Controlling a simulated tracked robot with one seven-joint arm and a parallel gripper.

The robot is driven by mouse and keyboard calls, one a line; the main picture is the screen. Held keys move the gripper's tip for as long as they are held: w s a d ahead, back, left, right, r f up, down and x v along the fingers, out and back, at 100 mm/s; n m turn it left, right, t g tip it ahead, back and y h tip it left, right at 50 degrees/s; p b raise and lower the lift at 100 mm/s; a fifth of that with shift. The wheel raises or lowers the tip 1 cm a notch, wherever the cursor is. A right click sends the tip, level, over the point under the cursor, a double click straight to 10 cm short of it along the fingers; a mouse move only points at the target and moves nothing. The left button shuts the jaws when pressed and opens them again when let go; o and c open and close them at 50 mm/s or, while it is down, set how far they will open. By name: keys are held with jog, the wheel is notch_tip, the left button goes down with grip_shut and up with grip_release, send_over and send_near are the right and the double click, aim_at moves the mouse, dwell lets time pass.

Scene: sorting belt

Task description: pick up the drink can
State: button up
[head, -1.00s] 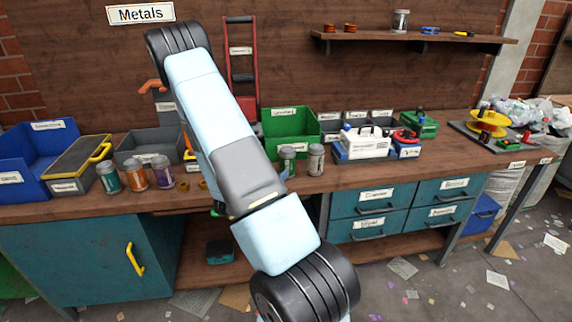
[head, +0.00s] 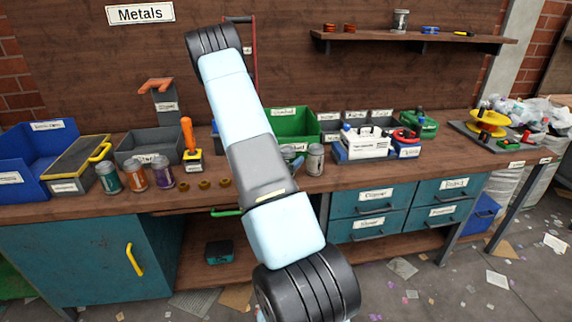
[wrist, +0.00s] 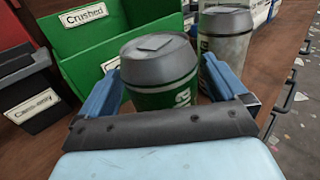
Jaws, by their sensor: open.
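A green drink can (wrist: 160,88) with a dark grey top stands upright between the two blue fingers of my open gripper (wrist: 163,70) in the wrist view. One finger is on each side of it; I cannot tell whether either touches it. Its lower part is hidden behind my gripper. In the head view my arm hides most of this can and my gripper. A second, silver-grey can (wrist: 230,48) stands just behind it to the right, close to the right finger; it also shows in the head view (head: 315,160).
A green bin (head: 292,122) labelled "Crushed" in the wrist view stands behind the cans. Green, orange and purple cans stand at the bench's left, beside a grey bin (head: 150,145). A white caddy (head: 365,145) stands to the right.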

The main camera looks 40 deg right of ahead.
jog(key=shift+x, duration=0.8)
jog(key=c, duration=1)
